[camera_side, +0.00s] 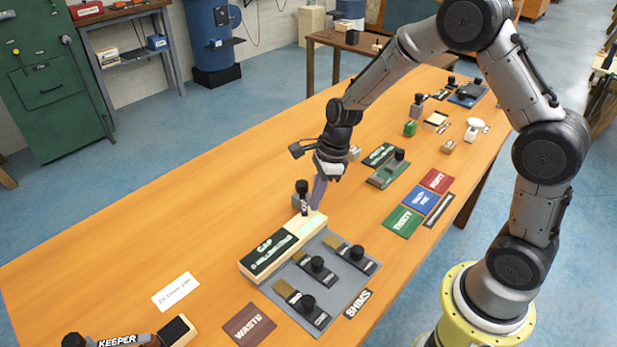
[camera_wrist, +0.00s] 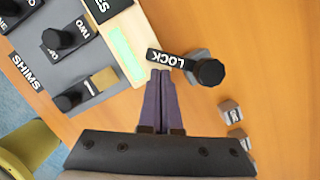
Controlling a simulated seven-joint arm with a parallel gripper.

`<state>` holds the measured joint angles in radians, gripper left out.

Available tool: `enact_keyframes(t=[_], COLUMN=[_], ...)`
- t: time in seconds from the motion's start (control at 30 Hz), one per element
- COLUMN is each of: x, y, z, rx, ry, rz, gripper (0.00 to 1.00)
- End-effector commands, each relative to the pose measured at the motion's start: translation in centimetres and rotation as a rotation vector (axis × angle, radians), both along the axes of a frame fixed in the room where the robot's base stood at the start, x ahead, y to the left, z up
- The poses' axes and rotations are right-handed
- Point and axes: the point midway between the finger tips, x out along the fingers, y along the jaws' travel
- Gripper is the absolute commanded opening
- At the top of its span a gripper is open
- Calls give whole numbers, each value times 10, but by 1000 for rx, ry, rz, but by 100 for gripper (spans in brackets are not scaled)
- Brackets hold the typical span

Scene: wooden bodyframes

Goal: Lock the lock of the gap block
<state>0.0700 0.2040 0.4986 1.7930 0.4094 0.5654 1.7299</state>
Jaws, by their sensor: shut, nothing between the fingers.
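The gap block (camera_side: 262,262) is a long pale wooden block with a black GAP label, lying along the shims tray; in the wrist view its end shows a light green strip (camera_wrist: 127,52). The lock is a black bar lettered LOCK (camera_wrist: 165,60) with a black knob (camera_wrist: 210,72) on a grey base, at the block's far end. Its knob also shows in the side view (camera_side: 302,187). The bar points from the knob toward the block's edge. My gripper (camera_wrist: 160,73) is shut and empty, fingertips right beside the bar; whether they touch it I cannot tell. It comes down beside the lock (camera_side: 317,203).
A grey tray (camera_side: 330,237) with several black-knobbed shims lies beside the block. Small grey blocks (camera_wrist: 230,112) are near the gripper.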

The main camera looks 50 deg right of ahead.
Motion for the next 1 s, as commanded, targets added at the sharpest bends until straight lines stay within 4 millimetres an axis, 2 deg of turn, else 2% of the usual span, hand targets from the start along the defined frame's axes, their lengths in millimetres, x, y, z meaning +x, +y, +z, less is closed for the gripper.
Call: enact_keyframes(t=[0.23,0.4,0.6,0.8,1.0], x=[-27,-31,-37,-41,-42], y=[-29,-35,-41,-44,-45], z=[0,39,75,94,97], rx=[0,0,-1,-1,0], ry=[1,-6,-4,-2,0], rz=[-7,-1,-2,0,0], gripper=[0,0,0,0,0])
